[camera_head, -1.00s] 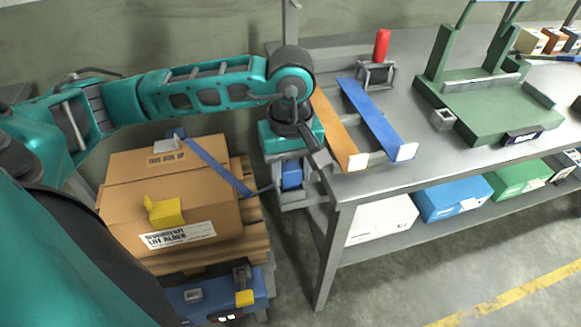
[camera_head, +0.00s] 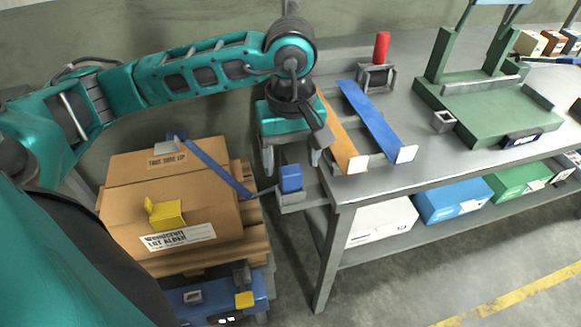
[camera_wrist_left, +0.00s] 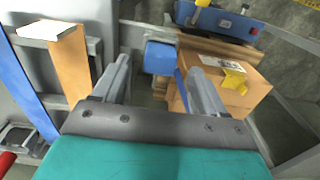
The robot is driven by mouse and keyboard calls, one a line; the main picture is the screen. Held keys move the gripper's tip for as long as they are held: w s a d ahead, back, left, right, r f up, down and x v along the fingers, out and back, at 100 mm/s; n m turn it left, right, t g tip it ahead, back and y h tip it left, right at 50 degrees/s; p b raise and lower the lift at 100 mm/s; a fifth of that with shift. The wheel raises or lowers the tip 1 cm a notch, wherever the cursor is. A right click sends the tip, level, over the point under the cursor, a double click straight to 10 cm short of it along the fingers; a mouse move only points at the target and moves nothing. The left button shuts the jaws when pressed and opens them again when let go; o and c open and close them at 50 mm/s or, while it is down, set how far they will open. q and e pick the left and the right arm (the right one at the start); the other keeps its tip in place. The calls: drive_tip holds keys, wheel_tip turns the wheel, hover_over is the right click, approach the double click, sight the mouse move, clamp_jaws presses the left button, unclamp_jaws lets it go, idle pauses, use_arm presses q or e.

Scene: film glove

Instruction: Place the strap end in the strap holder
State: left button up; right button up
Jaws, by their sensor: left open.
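The blue strap end (camera_head: 290,178) is a small block standing in the grey strap holder (camera_head: 293,197), fixed beside the table's left edge. My left gripper (camera_head: 291,165) is open just above it, with one finger on either side and nothing held. The left wrist view shows the blue block (camera_wrist_left: 160,57) between the spread fingers, apart from them. A blue strap (camera_head: 215,163) runs over the carton (camera_head: 125,200), and a thin grey piece reaches from its lower end toward the holder. My right gripper is not in view.
An orange strip (camera_head: 342,137) and a blue strip (camera_head: 375,118) lie on the grey table (camera_head: 440,160), near a red cylinder (camera_head: 381,47) and a green stand (camera_head: 495,105). The carton stands on a wooden pallet (camera_head: 255,235) with a yellow corner piece (camera_head: 167,213) on it.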

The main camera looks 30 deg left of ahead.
sight(290, 171)
use_arm(q)
wheel_tip(290, 171, up, 8)
drive_tip(key=shift+s+f, duration=0.1)
idle(0.7)
